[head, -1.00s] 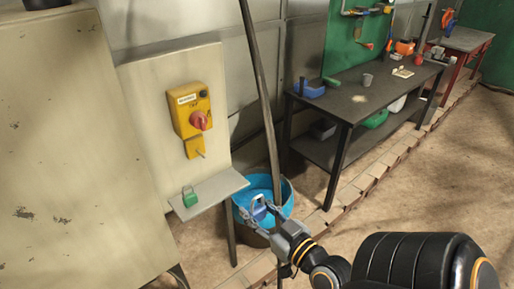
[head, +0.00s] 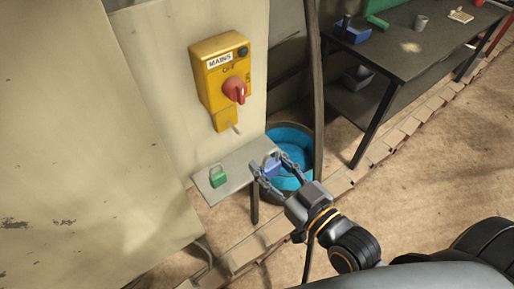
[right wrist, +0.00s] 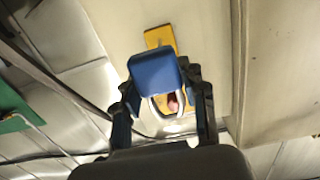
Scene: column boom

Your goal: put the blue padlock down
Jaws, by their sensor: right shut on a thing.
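The blue padlock (head: 271,168) is between the fingers of my right gripper (head: 269,164), which is shut on it. In the head view it appears at the right end of the small grey shelf (head: 240,164); I cannot tell whether it touches the shelf. In the right wrist view the padlock's blue body (right wrist: 154,75) sits between the fingertips (right wrist: 166,88), with its pale shackle toward the palm. A green padlock (head: 218,178) stands on the shelf's left part. My left gripper is not in view.
A yellow mains switch box (head: 219,75) with a red knob is on the panel above the shelf. A blue-lined bucket (head: 291,138) and a leaning dark pole (head: 317,90) are just right. A dark workbench (head: 400,55) stands behind. The shelf's middle is clear.

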